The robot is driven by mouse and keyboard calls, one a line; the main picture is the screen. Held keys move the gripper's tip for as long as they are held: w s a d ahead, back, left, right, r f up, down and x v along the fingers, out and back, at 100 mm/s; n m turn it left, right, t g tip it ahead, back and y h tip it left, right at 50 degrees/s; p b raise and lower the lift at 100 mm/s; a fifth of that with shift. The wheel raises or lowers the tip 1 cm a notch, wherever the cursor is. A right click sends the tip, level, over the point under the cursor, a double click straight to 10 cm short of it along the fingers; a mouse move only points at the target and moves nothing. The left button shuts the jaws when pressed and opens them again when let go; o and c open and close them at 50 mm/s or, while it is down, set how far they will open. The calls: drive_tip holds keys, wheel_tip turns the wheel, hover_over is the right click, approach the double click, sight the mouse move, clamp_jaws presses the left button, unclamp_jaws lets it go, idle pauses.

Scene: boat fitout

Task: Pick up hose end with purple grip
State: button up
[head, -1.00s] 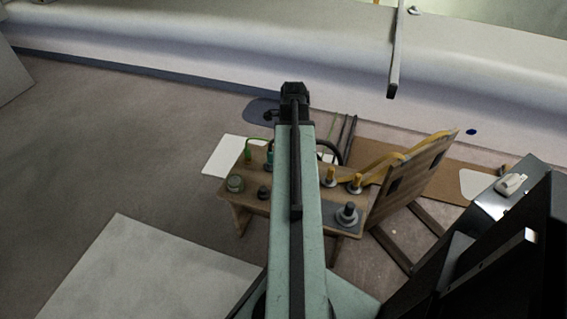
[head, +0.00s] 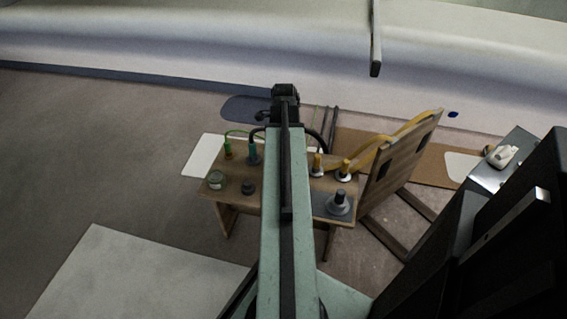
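I see no purple grip on any hose end. A small wooden bench (head: 232,187) stands ahead with several fittings on it. A green-gripped end (head: 228,150) and a teal-gripped end (head: 252,153) stand upright at its back left. A dark block is at the arm's far end; my gripper's fingers do not show.
The slanted wooden board (head: 402,157) stands right of the bench. A metal box (head: 503,160) with a white item on top is farther right. A pale mat (head: 140,275) lies at the front left. The white hull wall (head: 200,65) runs across the back. The left floor is open.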

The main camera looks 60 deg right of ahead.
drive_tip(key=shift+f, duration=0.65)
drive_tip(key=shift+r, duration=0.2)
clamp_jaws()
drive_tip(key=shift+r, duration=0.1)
